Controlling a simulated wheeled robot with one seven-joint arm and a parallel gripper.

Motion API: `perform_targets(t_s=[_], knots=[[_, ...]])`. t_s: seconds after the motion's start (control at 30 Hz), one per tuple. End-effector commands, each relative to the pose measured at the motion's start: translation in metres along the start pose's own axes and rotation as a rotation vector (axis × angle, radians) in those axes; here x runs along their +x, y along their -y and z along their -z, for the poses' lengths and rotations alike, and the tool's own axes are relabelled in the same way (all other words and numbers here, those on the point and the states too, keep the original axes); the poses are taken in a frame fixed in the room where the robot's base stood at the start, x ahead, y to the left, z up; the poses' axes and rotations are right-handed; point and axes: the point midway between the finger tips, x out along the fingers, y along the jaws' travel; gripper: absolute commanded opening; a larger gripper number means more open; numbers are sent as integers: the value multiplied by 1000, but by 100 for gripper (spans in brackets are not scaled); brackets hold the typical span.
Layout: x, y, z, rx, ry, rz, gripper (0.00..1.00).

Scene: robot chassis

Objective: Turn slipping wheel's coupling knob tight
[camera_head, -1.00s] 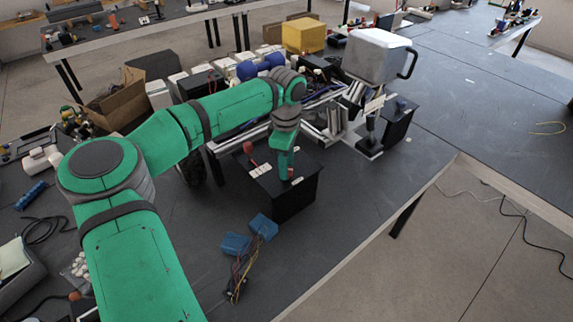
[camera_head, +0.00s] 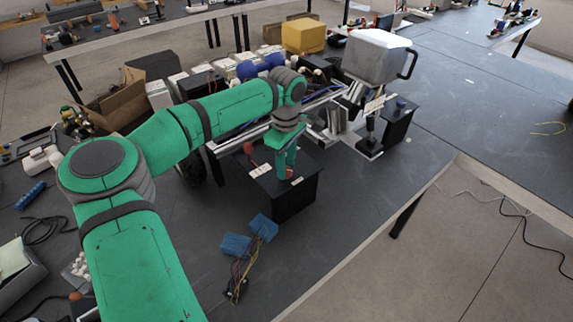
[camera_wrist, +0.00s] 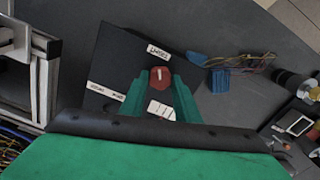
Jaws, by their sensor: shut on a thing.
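A red knob (camera_wrist: 160,77) with a pale line on its top stands on a black box (camera_wrist: 112,62), in the wrist view. My gripper (camera_wrist: 158,80) has its green fingers on both sides of the knob and is shut on it. In the head view my gripper (camera_head: 287,173) points down onto the top of the black box (camera_head: 294,199), and the fingers hide most of the knob. White labels (camera_wrist: 158,51) lie around the knob; their print is too small to read surely. A dark wheel (camera_head: 190,168) is partly hidden behind my arm.
Blue blocks with wires (camera_head: 250,234) lie in front. The bench's front right edge is close to the box.

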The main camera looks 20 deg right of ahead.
Motion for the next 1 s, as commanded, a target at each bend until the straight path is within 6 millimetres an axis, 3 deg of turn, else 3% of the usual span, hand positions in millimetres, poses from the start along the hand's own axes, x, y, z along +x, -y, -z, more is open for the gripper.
perform_targets(t_s=[0.07,0.1,0.17,0.57,1.0], knots=[[-1,0,3,-4,-5,-1,7],[-1,0,3,-4,-5,-1,34],[-1,0,3,-4,-5,-1,48],[-6,0,1,-2,-3,-2,48],[-81,0,2,-4,-4,-2,48]])
